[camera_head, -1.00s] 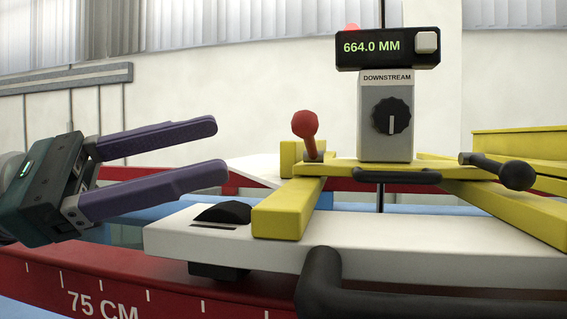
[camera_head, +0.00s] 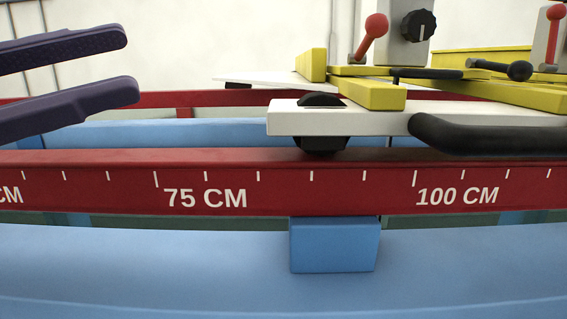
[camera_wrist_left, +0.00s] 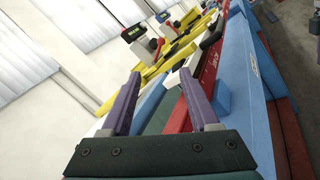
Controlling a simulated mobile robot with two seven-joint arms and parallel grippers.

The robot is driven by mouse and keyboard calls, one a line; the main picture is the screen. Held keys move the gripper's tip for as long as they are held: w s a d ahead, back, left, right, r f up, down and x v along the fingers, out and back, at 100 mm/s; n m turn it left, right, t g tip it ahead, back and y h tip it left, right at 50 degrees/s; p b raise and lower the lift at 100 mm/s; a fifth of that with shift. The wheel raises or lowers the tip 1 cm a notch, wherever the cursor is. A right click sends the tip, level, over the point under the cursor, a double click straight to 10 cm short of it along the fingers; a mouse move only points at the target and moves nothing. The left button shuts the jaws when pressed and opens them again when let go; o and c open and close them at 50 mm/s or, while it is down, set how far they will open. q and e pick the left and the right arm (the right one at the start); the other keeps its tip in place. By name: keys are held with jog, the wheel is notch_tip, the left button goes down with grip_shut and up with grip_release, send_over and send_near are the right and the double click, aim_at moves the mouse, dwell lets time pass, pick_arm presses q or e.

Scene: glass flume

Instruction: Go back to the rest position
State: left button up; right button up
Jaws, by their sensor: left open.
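My left gripper (camera_head: 130,64) is at the upper left of the head view, its two purple fingers apart with nothing between them. It also shows open in the left wrist view (camera_wrist_left: 162,92), where the carriage lies beyond the fingertips. In the head view the gripper is left of the white carriage plate (camera_head: 390,122), with a clear gap. The carriage bears yellow bars (camera_head: 372,95), a red-knobbed lever (camera_head: 375,27) and a dark dial (camera_head: 418,26), partly cut off by the top edge. My right gripper is not in view.
A red rail (camera_head: 90,178) marked 75 CM and 100 CM runs across the head view. Below it are a blue beam (camera_head: 150,262) and a blue block (camera_head: 334,247). A black handle (camera_head: 480,134) sticks out from the carriage. A pale wall (camera_head: 200,40) stands behind.

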pick_arm(q)
jog(key=s+d+f+m+g+y, duration=0.2)
jog(key=d+f+m+y, duration=0.2)
jog(key=f, duration=0.7)
jog(key=s+a+f+m+g+y, duration=0.3)
jog(key=s+f+m+y, duration=0.7)
jog(key=f, duration=0.5)
jog(key=s+a+f+m+y, duration=0.25)
jog(key=s+a+y, duration=0.2)
jog(key=s, duration=0.25)
notch_tip(320, 180, up, 20)
jog(key=w+p, duration=0.1)
jog(key=p, duration=1.8)
jog(key=shift+a+f+m+h, duration=0.15)
jog(key=shift+a+m+h, duration=0.1)
jog(key=shift+m+h, duration=0.15)
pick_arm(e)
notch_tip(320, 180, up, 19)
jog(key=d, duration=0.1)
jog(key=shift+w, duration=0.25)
